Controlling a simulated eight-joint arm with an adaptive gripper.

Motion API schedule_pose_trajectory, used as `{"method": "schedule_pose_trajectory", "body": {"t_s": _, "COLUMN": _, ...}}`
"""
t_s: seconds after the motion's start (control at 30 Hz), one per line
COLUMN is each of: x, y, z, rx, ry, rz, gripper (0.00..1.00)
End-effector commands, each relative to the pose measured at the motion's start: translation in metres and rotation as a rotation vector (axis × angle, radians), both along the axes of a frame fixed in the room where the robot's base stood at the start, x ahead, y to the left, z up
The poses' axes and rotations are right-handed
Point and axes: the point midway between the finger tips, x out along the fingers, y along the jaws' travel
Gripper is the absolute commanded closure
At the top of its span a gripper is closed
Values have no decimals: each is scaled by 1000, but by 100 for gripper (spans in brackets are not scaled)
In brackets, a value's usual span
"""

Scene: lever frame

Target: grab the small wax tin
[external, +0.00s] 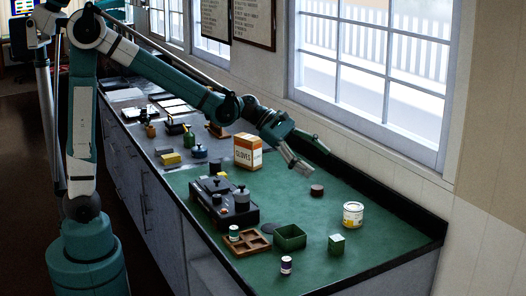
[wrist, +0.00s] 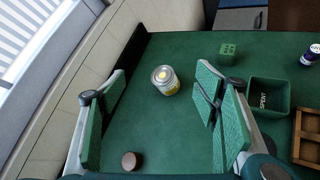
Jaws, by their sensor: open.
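A small, low, dark brown round tin (external: 317,190) lies flat on the green bench top, and it fits the small wax tin, though I can read no label. In the wrist view the brown tin (wrist: 132,161) shows at the bottom, between my fingers and nearer the left one. My gripper (external: 315,162) is open and empty above the bench, a little above and behind the brown tin. In the wrist view my gripper (wrist: 155,105) has its green pads wide apart, touching nothing. A larger pale can with a yellow label (external: 353,215) stands upright, and this can (wrist: 165,81) also shows between the fingers.
An orange and white gloves box (external: 247,151) stands left of my gripper. A green open bin (external: 290,237), a green cube (external: 337,244), a wooden tray (external: 247,242) and a black device (external: 222,203) stand nearer the front. The window wall (external: 400,170) runs along the back. Bench around the brown tin is clear.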

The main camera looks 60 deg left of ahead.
Motion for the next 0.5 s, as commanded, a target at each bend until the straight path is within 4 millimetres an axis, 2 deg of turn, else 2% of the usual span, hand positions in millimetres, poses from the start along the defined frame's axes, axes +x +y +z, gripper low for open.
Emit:
{"method": "schedule_pose_trajectory", "body": {"t_s": 0.2, "x": 34, "y": -20, "z": -11, "rx": -163, "ry": 111, "rz": 64, "gripper": 38}}
{"method": "schedule_pose_trajectory", "body": {"t_s": 0.5, "x": 68, "y": -41, "z": -26, "rx": -348, "ry": 249, "rz": 128, "gripper": 38}}
